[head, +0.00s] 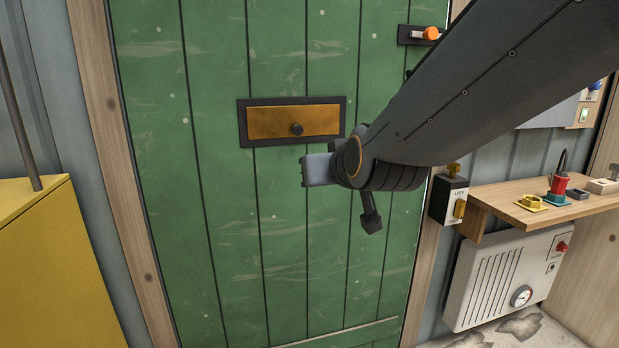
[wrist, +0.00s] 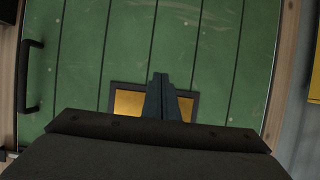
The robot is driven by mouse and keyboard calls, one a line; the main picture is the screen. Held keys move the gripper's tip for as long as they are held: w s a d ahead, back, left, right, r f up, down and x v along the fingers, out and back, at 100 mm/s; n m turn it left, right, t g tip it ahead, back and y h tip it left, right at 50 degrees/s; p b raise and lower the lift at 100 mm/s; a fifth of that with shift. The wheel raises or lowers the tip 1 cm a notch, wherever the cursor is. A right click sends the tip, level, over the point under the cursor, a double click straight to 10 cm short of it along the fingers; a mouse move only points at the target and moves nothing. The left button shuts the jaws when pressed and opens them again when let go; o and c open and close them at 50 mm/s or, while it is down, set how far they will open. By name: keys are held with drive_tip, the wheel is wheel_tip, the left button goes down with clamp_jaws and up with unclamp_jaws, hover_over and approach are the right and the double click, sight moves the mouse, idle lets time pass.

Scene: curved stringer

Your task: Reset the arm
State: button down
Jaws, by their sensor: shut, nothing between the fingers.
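My gripper (head: 304,170) is in front of the green door (head: 225,230), just below the brass panel (head: 290,121) in the head view. The arm reaches in from the upper right. In the wrist view the two fingers (wrist: 160,82) are together with nothing between them, and they cover the middle of the brass panel (wrist: 128,103). I cannot tell how far the fingertips are from the door.
A black handle (wrist: 32,75) shows on the door in the wrist view. A switch box (head: 449,199) is right of the door, beside a wooden shelf (head: 495,196) with small items. A heater (head: 510,280) is below. A yellow cabinet (head: 50,270) stands left.

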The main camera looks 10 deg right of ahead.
drive_tip(key=s+a+f+g, duration=0.3)
drive_tip(key=s+f+g, duration=0.5)
drive_tip(key=f, duration=0.4)
drive_tip(key=s+f+n+g, duration=0.1)
drive_tip(key=s+f+g, duration=0.15)
drive_tip(key=s, duration=0.45)
drive_tip(key=s+f+g, duration=0.2)
drive_tip(key=s+g, duration=0.1)
drive_tip(key=s, duration=0.5)
drive_tip(key=d+r+m+h+p, duration=0.1)
drive_tip(key=d+r+p, duration=0.6)
drive_tip(key=p, duration=0.8)
drive_tip(key=shift+d+r+m+p, duration=0.35)
drive_tip(key=shift+d+m, duration=0.25)
drive_tip(key=shift+d, duration=0.35)
drive_tip(key=shift+d, duration=0.1)
